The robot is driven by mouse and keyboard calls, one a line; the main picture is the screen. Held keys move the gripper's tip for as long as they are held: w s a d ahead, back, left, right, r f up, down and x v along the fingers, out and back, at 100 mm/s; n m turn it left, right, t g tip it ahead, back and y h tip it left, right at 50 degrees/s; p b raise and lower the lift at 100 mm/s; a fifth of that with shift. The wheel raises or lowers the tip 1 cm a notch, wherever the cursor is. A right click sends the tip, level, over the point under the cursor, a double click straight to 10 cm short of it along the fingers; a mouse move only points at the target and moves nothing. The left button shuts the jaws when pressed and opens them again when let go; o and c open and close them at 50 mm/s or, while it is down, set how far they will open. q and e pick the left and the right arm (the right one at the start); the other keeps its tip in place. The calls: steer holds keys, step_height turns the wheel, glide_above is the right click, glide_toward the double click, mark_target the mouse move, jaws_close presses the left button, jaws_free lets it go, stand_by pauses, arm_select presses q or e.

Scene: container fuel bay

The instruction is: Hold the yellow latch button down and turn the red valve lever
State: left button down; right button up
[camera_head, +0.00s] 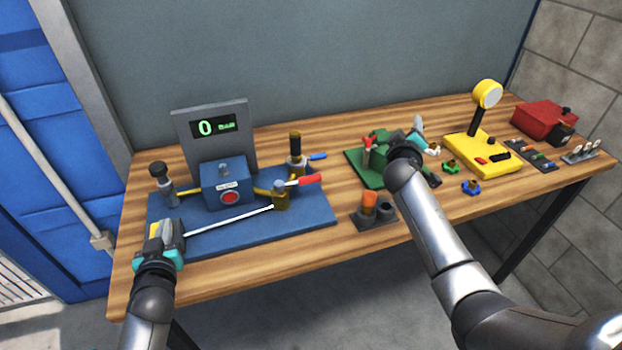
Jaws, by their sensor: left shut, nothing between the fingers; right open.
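The red valve lever (303,181) sticks out to the right from a brass valve (281,197) on the blue board (310,218). A yellow piece (154,230), perhaps the latch button, shows at the board's front left corner. My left gripper (170,234) is shut and empty there, overlapping the yellow piece; I cannot tell whether it touches or presses it. A white rod (230,220) runs from near this gripper to the brass valve. My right gripper (420,136) is open over the green fixture (362,174), well right of the red lever, and partly hides that fixture.
A blue box (224,187) with a red button and a grey panel reading 0 (214,126) stand behind the rod. A holder (370,220) with an orange piece stands at the front edge. A yellow gauge stand (480,157) and a red case (541,121) stand right.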

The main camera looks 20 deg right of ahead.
steer(key=w+a+f+n+t+y, duration=0.1)
steer(key=a+f+n+t+y, duration=0.15)
steer(key=a+n, duration=1.1)
steer(key=m+y, duration=0.1)
steer(key=m, duration=0.2)
glide_toward(310, 182)
steer(key=shift+s+a+r+n+g, duration=0.25)
steer(key=shift+s+r+g, duration=0.1)
steer(key=shift+r, duration=0.15)
steer(key=shift+w+d, duration=0.1)
steer(key=shift+x, duration=5.95)
steer(key=shift+f, duration=0.15)
jaws_close()
